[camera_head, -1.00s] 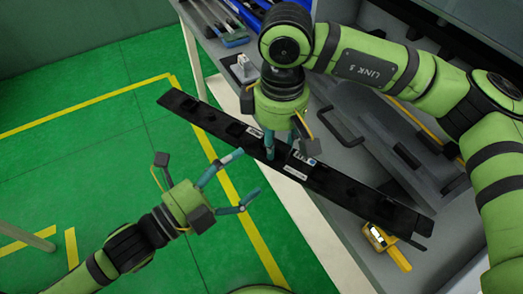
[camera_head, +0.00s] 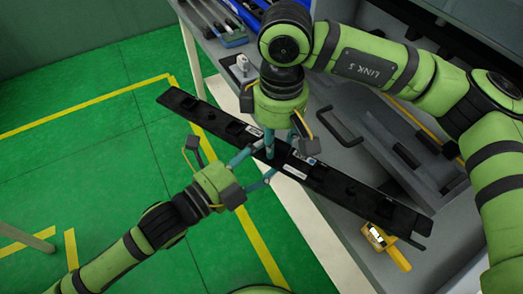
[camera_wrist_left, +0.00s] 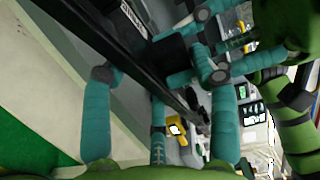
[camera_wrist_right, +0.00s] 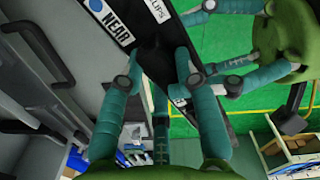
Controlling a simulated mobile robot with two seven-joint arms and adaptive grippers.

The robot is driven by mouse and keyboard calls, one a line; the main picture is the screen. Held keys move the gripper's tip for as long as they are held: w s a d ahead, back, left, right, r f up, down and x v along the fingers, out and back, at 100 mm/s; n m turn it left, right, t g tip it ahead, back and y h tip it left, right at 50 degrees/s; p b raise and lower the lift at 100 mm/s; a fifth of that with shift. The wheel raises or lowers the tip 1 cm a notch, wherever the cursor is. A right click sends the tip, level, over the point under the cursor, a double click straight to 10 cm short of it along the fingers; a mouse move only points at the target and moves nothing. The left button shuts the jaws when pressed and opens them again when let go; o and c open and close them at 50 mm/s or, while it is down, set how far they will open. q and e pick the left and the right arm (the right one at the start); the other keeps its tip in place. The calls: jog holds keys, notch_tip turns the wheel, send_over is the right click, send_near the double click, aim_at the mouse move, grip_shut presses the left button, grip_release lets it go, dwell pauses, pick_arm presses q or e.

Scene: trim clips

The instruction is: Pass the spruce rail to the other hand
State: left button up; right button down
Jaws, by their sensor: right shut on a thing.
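The rail is a long black channel (camera_head: 345,190) with white labels, held slantwise over the table's front edge; it also shows in the left wrist view (camera_wrist_left: 160,75) and the right wrist view (camera_wrist_right: 150,60). My right gripper (camera_head: 280,148) is shut on its middle from above. My left gripper (camera_head: 262,168) is open at the rail's near side, close beside the right fingers. In the left wrist view its fingers (camera_wrist_left: 160,110) stand apart with the rail running between them; I cannot tell whether they touch it.
Green floor (camera_head: 90,130) lies open to the left. Both hands are crowded at the rail's middle.

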jog(key=c, duration=0.8)
grip_release()
jog(key=shift+s+f, duration=0.15)
